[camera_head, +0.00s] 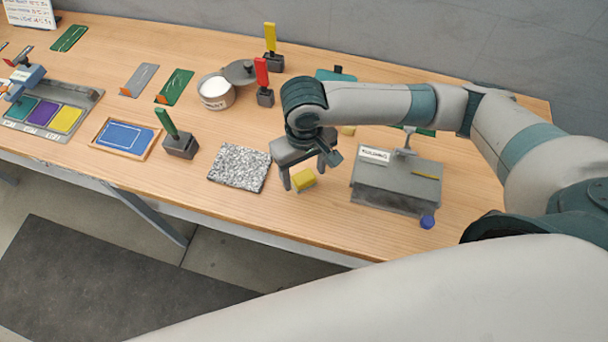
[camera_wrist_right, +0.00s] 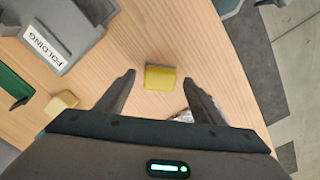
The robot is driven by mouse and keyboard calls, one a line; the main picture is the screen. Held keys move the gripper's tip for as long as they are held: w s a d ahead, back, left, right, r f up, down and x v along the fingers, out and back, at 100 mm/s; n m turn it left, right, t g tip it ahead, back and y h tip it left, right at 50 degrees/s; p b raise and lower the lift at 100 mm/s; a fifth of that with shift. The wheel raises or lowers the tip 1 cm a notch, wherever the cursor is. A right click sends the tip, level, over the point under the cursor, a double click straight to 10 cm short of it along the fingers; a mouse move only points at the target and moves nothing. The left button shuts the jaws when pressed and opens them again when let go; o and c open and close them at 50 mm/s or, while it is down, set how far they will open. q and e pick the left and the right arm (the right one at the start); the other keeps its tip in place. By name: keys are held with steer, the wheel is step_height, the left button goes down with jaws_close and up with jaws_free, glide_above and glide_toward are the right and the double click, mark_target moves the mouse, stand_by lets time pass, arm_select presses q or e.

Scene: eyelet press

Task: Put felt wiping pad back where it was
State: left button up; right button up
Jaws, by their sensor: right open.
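A small yellow block with a grey layer along one side (camera_head: 304,180) lies on the wooden table; it looks like the felt wiping pad, though no label confirms it. It also shows in the right wrist view (camera_wrist_right: 160,78), ahead of the fingertips and roughly centred between them. My right gripper (camera_head: 306,174) points down over the block with its fingers spread. In the wrist view the open fingers (camera_wrist_right: 160,83) hold nothing, and the block looks apart from both. My left gripper does not show.
A speckled grey slab (camera_head: 239,167) lies left of the gripper. A grey box labelled FOLDING (camera_head: 395,186) stands right, with a blue knob (camera_head: 427,222) near the table's front edge. A paler yellow block (camera_wrist_right: 61,103) lies nearby. A green-handled tool (camera_head: 180,146) stands farther left.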

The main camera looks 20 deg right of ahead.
mark_target(303, 176)
step_height(303, 176, up, 10)
steer(key=b, duration=0.1)
steer(key=shift+b, duration=0.4)
steer(key=shift+c, duration=0.6)
stand_by(0.7)
